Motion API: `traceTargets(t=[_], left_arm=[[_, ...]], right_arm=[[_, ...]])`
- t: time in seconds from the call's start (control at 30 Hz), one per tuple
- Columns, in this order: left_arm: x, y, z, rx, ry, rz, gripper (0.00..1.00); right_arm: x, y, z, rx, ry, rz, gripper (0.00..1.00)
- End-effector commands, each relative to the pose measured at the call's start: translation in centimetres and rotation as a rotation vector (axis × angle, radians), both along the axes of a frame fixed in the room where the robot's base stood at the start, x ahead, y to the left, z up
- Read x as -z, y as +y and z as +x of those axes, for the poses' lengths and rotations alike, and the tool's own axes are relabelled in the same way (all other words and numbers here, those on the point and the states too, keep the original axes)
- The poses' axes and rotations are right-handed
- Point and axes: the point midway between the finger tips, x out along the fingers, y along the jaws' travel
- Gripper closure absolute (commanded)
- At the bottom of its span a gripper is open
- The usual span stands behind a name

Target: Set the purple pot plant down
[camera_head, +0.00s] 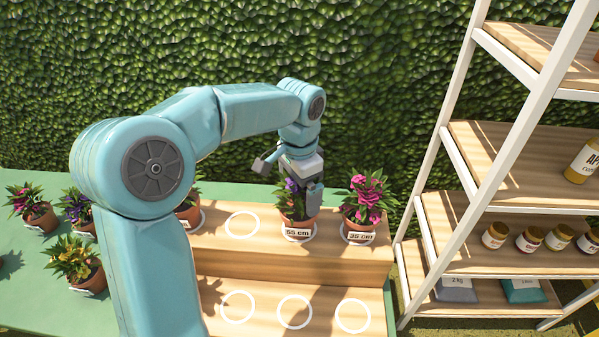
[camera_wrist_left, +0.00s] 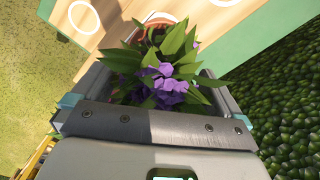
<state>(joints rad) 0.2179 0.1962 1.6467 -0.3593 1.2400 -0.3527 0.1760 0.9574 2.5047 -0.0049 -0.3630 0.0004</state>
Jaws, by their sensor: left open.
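The purple pot plant (camera_head: 294,212) stands upright on the upper step of the wooden stand (camera_head: 246,264), on a white ring, with a "55 cm" label on its pot. My left gripper (camera_head: 292,188) is open right above and around it; one finger hides part of its leaves. In the left wrist view the purple flowers (camera_wrist_left: 170,84) and green leaves fill the space between the open fingers. The pot is mostly hidden there by the leaves. My right gripper is in neither view.
A pink pot plant (camera_head: 365,204) labelled "35 cm" stands close on the right. An empty ring (camera_head: 241,225) lies to the left, and several empty rings mark the lower step. More pot plants stand on the green table (camera_head: 35,270). A shelf with jars (camera_head: 527,239) is at right.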

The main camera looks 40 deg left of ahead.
Motion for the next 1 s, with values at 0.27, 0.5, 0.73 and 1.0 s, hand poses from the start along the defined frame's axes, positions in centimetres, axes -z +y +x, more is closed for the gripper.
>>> traceTargets(t=[0.27,0.5,0.73,1.0], left_arm=[[-4.9,0.0,0.1,0.0,-0.001,0.001,0.0],[-5.6,0.0,0.0,0.0,0.001,0.0,0.0],[-5.6,0.0,0.0,0.0,0.001,0.0,0.0],[-6.3,0.0,0.0,0.0,0.001,0.0,0.0]], right_arm=[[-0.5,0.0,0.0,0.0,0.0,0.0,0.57],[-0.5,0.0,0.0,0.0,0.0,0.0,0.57],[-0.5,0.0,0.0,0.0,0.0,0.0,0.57],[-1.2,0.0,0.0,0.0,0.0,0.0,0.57]])
